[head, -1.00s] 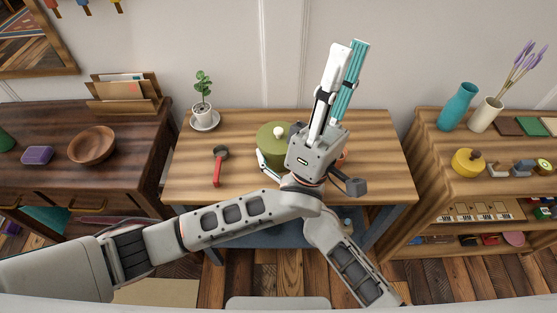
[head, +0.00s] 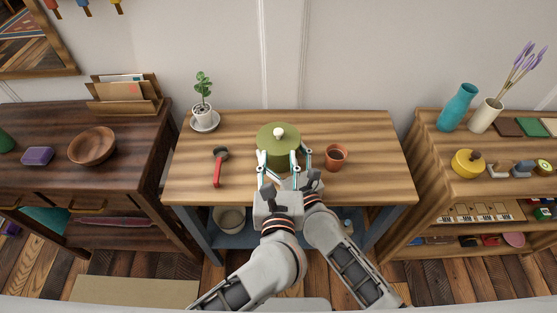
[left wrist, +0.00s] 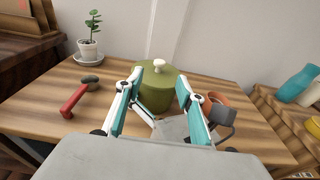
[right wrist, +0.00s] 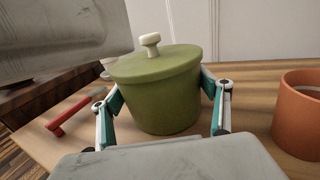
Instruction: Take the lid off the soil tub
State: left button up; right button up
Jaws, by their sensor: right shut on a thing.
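The soil tub (head: 279,153) is a round olive-green pot standing upright on the middle table. Its green lid (right wrist: 155,62) has a pale knob (head: 278,132) on top and sits on the tub. My right gripper (right wrist: 160,92) is shut on the tub's body, with one finger on each side below the lid rim. My left gripper (left wrist: 160,76) is open and empty, in front of the tub and beside my right gripper. Its fingers point toward the tub, and the knob is beyond them. My grippers hide the tub's lower front in the head view.
A terracotta pot (head: 336,157) stands close right of the tub. A red-handled tool (head: 218,168) lies to the left. A potted plant (head: 203,108) on a saucer stands at the back left. The table's front left and right areas are clear.

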aim_at(279, 131)
pick_arm(q)
jog(key=w, duration=0.4)
jog(key=w+f, duration=0.1)
jog(key=w, duration=0.6)
jog(key=shift+w+f, duration=0.35)
grip_shut()
jog(key=shift+r, duration=0.25)
jog(key=shift+r, duration=0.85)
jog(key=shift+r, duration=0.1)
jog(key=shift+r, duration=1.95)
pick_arm(e)
jog(key=o, duration=1.7)
